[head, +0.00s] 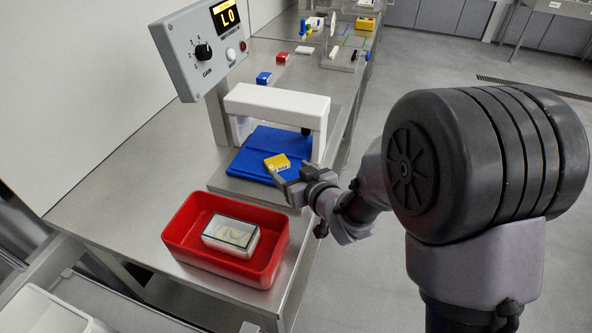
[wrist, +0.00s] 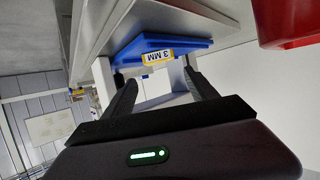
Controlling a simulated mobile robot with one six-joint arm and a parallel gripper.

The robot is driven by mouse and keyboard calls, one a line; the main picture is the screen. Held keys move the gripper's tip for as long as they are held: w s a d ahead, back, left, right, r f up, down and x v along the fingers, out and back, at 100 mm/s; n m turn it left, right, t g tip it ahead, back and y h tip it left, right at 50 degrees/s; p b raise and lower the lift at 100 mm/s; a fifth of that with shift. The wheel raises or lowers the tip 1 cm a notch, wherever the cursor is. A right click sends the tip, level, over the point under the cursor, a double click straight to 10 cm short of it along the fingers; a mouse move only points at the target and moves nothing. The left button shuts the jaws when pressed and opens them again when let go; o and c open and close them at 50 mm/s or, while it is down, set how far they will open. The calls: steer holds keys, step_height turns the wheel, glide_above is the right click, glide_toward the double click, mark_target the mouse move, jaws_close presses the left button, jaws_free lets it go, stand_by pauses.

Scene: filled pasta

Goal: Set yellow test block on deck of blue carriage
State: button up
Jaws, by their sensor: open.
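The yellow test block (head: 277,162), with a pale label on its side, sits on the blue carriage (head: 253,151), near the deck's front right edge. In the wrist view the block (wrist: 157,57) shows its "3 MM" label against the blue deck (wrist: 185,44). My gripper (head: 286,177) is just in front of and to the right of the block. In the wrist view its two fingers (wrist: 162,76) are spread apart with nothing between them, and the block lies just beyond the fingertips. The block's underside is hidden.
A white arch (head: 277,101) spans the carriage. A red bin (head: 183,238) holding a clear-lidded box (head: 231,234) stands at the table's near end. A control panel (head: 202,47) reads "LO". Small blue and red blocks lie farther back. Bare steel table is left of the arch.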

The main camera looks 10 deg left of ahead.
steer(key=v, duration=0.3)
steer(key=s+d+r+m+h, duration=0.4)
steer(key=d+r, duration=0.1)
steer(key=d, duration=0.5)
steer(key=s+d+r+m+h, duration=0.3)
steer(key=d+r+m, duration=0.15)
steer(key=d, duration=0.65)
steer(key=s+d+r+m+g, duration=0.1)
steer(key=s+m+g, duration=0.3)
steer(key=s, duration=1.4)
steer(key=shift+d+r+g, duration=0.25)
steer(key=shift+r+g, duration=0.05)
steer(key=shift+r, duration=0.2)
steer(key=shift+c, duration=0.2)
